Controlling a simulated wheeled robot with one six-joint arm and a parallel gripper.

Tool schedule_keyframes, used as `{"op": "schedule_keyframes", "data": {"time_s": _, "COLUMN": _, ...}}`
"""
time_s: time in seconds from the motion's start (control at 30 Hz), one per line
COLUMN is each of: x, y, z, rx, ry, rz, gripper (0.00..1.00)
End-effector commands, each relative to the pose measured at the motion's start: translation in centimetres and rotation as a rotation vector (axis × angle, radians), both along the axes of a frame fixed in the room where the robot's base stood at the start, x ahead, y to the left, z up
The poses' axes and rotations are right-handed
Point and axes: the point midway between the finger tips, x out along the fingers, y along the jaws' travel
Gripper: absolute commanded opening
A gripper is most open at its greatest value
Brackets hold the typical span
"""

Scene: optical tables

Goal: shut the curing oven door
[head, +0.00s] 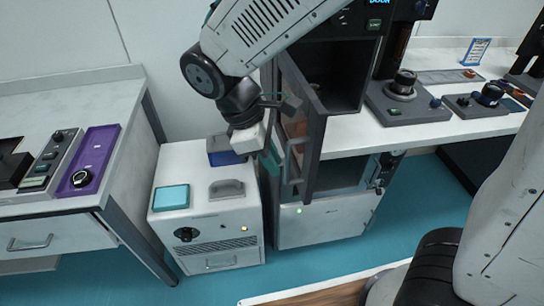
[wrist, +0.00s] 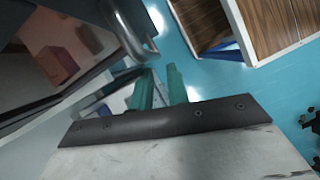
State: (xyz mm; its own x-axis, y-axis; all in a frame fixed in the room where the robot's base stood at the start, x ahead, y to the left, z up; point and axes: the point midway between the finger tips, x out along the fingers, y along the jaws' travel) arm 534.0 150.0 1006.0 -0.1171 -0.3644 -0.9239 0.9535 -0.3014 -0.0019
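The curing oven (head: 345,65) is a dark box on the white bench, with a lit display reading "DOOR" at its top right. Its door (head: 312,135) stands wide open, swung out towards me, and the oven cavity shows. In the wrist view the door (wrist: 25,105) is at the left, with a reddish window and a grey bar handle (wrist: 133,28). My gripper (head: 272,160) is at the left side of the door, low down. Its two green fingers (wrist: 160,88) are apart, with nothing seen between them. I cannot tell whether they touch the door.
A white cabinet (head: 205,235) with a teal pad and a grey handle on top stands below my gripper. A left bench (head: 60,95) holds a purple tray (head: 97,150). Instruments (head: 400,100) stand right of the oven. Teal floor shows in front.

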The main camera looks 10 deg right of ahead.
Motion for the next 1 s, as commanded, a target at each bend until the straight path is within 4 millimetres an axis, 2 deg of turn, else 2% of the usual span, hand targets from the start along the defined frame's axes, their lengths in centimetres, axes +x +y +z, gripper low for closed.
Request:
{"op": "schedule_keyframes", "data": {"time_s": 0.37, "x": 0.0, "y": 0.1, "z": 0.2, "rx": 0.001, "ry": 0.000, "rz": 0.000, "gripper": 0.33}}
{"op": "schedule_keyframes", "data": {"time_s": 0.47, "x": 0.2, "y": 0.5, "z": 1.1, "rx": 0.001, "ry": -0.002, "rz": 0.001, "gripper": 0.33}}
{"op": "schedule_keyframes", "data": {"time_s": 0.8, "x": 0.8, "y": 2.5, "z": 6.1, "rx": 0.002, "ry": -0.001, "rz": 0.001, "gripper": 0.33}}
{"op": "schedule_keyframes", "data": {"time_s": 1.0, "x": 0.9, "y": 2.9, "z": 7.2, "rx": 0.000, "ry": 0.000, "rz": 0.000, "gripper": 0.33}}
